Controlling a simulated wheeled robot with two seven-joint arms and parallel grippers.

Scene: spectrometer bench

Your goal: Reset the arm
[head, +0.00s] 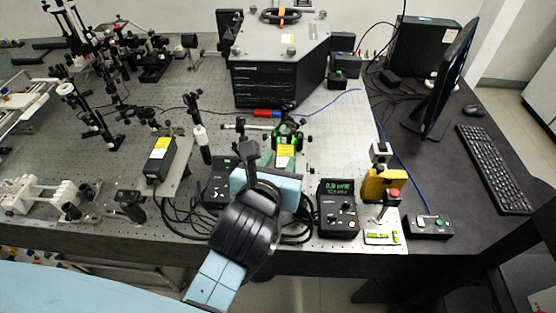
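My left arm rises from the bottom, with a black wrist joint and a light-blue gripper body (268,185) over the front part of the optical bench (330,120). Its fingers point away from the camera and are hidden, so I cannot tell whether they are open or shut, or whether they hold anything. Just beyond it stands a green-and-black optical mount (287,138) with a yellow-and-white label; I cannot tell if they touch. My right gripper is not in view.
A meter with a green display (337,205) and a yellow block (383,184) stand close right of the gripper. A black control box (219,186) and cables lie left. A large grey spectrometer housing (280,60) stands behind. A monitor (450,78) and keyboard (494,168) are at right.

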